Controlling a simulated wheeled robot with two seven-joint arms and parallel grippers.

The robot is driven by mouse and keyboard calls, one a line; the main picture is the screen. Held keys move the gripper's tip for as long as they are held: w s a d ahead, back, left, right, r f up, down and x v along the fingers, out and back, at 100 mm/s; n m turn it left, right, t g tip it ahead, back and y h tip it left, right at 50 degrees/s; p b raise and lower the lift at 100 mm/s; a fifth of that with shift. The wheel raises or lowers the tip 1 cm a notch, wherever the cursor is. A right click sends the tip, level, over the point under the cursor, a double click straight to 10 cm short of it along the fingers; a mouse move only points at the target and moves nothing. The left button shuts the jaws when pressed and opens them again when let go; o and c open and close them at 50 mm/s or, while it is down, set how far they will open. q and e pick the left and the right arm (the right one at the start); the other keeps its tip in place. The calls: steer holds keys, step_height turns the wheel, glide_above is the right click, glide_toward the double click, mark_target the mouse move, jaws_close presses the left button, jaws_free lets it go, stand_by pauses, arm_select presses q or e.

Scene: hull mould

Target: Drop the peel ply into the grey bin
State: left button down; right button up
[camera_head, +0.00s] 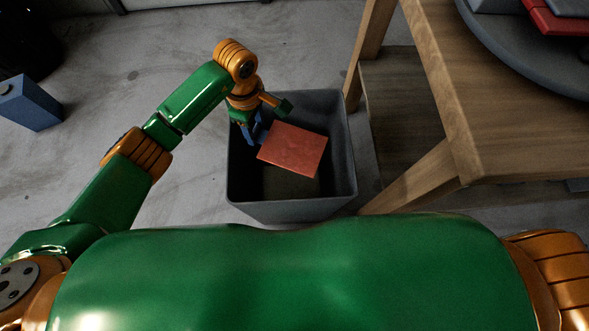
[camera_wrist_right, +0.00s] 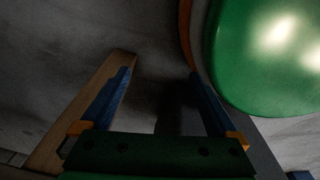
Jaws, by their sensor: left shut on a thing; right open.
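The peel ply (camera_head: 293,149) is a flat reddish square in the head view. My left gripper (camera_head: 262,138) is shut on its left edge and holds it over the mouth of the grey bin (camera_head: 342,150), within the rim as seen from above. How far it is above the bin's floor I cannot tell. The bin stands on the floor and its dark inside shows below the peel ply. My right gripper (camera_wrist_right: 160,90) shows in the right wrist view with its two blue fingers apart and nothing between them.
A wooden table (camera_head: 490,110) stands right of the bin, its legs close to the bin's right side. A round grey surface (camera_head: 500,50) with red and grey pieces lies on it. A blue box (camera_head: 28,103) is on the floor at far left. Floor left of the bin is clear.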

arm_select(q)
steer(key=shift+c, duration=1.3)
jaws_free()
step_height(320, 180, up, 7)
steer(key=shift+f+p, duration=0.15)
steer(key=shift+p, duration=0.4)
steer(key=shift+r, duration=0.25)
arm_select(e)
steer(key=shift+s+a+r, duration=0.35)
steer(key=shift+s+r, duration=0.15)
steer(key=shift+s, duration=0.25)
